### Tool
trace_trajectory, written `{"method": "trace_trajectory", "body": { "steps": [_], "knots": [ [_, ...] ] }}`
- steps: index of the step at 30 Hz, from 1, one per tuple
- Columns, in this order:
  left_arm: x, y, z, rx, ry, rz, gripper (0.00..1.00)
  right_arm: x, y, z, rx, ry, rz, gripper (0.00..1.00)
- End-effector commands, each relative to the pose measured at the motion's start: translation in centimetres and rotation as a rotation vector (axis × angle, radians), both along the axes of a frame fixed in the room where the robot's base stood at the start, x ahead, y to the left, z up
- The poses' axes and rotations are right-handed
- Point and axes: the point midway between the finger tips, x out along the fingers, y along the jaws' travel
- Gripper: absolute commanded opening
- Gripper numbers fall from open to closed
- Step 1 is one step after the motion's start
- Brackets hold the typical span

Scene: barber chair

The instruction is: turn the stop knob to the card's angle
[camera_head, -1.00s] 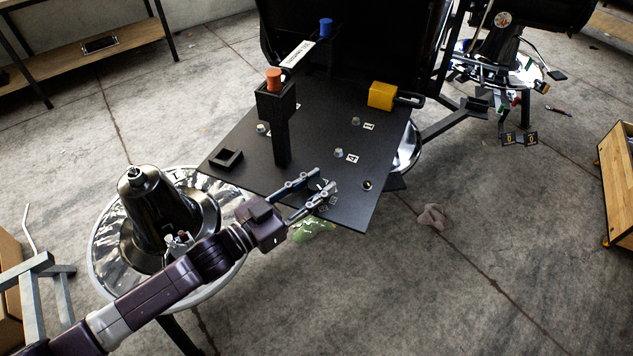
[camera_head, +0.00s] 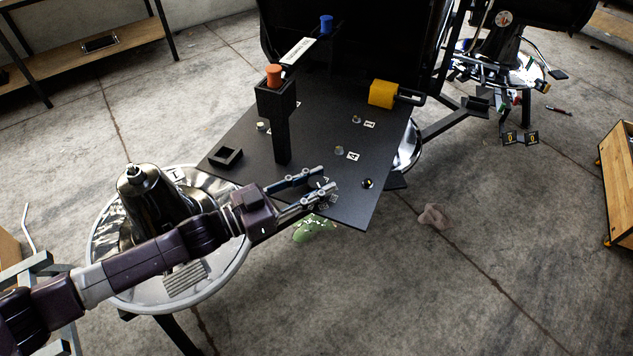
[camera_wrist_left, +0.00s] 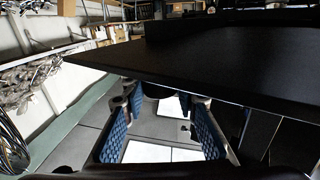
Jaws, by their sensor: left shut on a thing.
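A black plate (camera_head: 340,205) juts out level from the dark chair. The stop knob (camera_head: 319,184) is a small dark knob near the plate's front edge, with pale marks beside it. My left gripper (camera_head: 322,179) comes in from the left with one finger on each side of the knob and is shut on it. The fingers partly hide the knob, so I cannot read its angle. In the left wrist view the blue-padded fingers (camera_wrist_left: 165,120) stand apart below the plate's dark edge (camera_wrist_left: 215,75). A white card (camera_head: 298,51) with dark print, too small to read, stands at the back.
A black post with an orange cap (camera_head: 274,75) rises from the plate near my arm. A yellow block (camera_head: 382,94), a blue knob (camera_head: 326,24), a small black tray (camera_head: 226,158) and studs with number labels (camera_head: 353,156) are around it.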

Motion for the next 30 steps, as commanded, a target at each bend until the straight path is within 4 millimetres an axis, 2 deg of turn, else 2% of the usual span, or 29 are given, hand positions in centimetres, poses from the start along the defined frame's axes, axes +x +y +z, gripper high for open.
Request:
{"method": "trace_trajectory", "body": {
  "steps": [2,3,7,15,19,23,30],
  "knots": [
    [0.1,0.0,0.2,0.0,-0.006,0.002,0.03,0.0,0.0,0.0,0.0,0.0,0.0,0.4],
    [0.1,0.0,0.2,-0.002,-0.005,0.002,0.32,0.0,0.0,0.0,0.0,0.0,0.0,0.4],
    [0.1,0.0,0.2,-0.001,-0.004,0.001,0.46,0.0,0.0,0.0,0.0,0.0,0.0,0.4],
    [0.0,0.0,0.1,-0.001,-0.002,0.001,0.46,-0.1,0.0,0.0,0.0,0.0,0.0,0.4],
    [-0.4,0.8,0.0,0.0,0.0,0.001,0.46,0.0,0.0,0.0,0.001,0.0,0.0,0.4],
    [-1.5,2.7,-0.1,0.003,0.001,0.002,0.46,0.0,0.0,0.0,0.001,0.0,0.0,0.4],
    [-4.1,7.2,-0.1,0.003,0.001,0.002,0.46,0.0,0.1,0.0,0.001,0.0,0.0,0.4]
  ]
}}
